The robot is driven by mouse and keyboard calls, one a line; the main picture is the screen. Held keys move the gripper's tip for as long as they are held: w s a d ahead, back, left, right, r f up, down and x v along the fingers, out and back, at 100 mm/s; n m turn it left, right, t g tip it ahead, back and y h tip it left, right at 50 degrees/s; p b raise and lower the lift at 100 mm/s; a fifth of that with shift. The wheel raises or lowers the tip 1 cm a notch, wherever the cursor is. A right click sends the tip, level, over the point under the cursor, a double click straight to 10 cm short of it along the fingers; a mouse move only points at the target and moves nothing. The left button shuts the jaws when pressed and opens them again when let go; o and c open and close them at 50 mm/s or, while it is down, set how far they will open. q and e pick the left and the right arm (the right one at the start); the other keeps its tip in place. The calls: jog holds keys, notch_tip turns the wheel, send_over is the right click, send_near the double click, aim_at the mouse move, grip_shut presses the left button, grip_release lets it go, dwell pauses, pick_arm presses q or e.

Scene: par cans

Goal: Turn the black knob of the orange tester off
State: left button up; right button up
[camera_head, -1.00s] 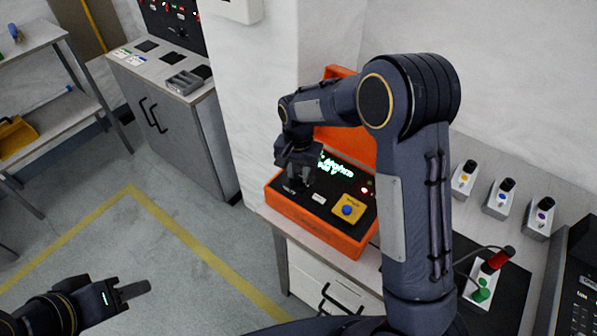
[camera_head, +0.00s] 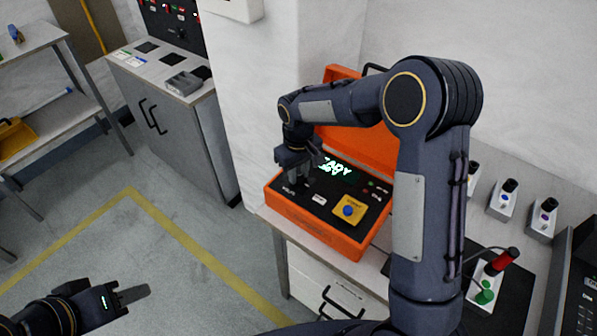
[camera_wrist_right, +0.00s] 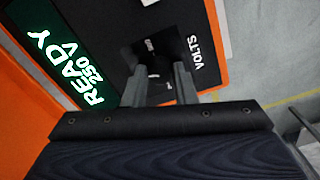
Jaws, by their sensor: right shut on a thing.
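The orange tester (camera_head: 315,232) is an open case on the bench with a black panel, a lit green display (camera_head: 338,170) and a yellow plate with a blue button (camera_head: 348,211). In the right wrist view the display (camera_wrist_right: 70,75) reads READY 250 V. My right gripper (camera_head: 301,186) reaches down onto the panel's left part. In the wrist view its fingers (camera_wrist_right: 157,74) are shut on the black knob (camera_wrist_right: 158,92), beside the VOLTS label; the knob is mostly hidden and its pointer cannot be read. My left gripper (camera_head: 128,295) hangs over the floor, seen side-on.
A lamp-like red and green device (camera_head: 486,280) stands on a black mat at right. Small grey switch boxes (camera_head: 502,200) stand behind it. A grey cabinet (camera_head: 180,130) and shelf (camera_head: 45,120) are at left. The floor between is clear.

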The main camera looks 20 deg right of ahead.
jog(key=n, duration=0.5)
jog(key=shift+n, duration=0.3)
jog(key=n, duration=0.5)
jog(key=shift+p, duration=0.3)
jog(key=n+p, duration=0.1)
jog(key=n, duration=0.4)
jog(key=shift+s+n, duration=0.1)
jog(key=shift+n, duration=0.3)
jog(key=n+p, duration=0.1)
jog(key=n, duration=0.4)
jog(key=o, duration=1)
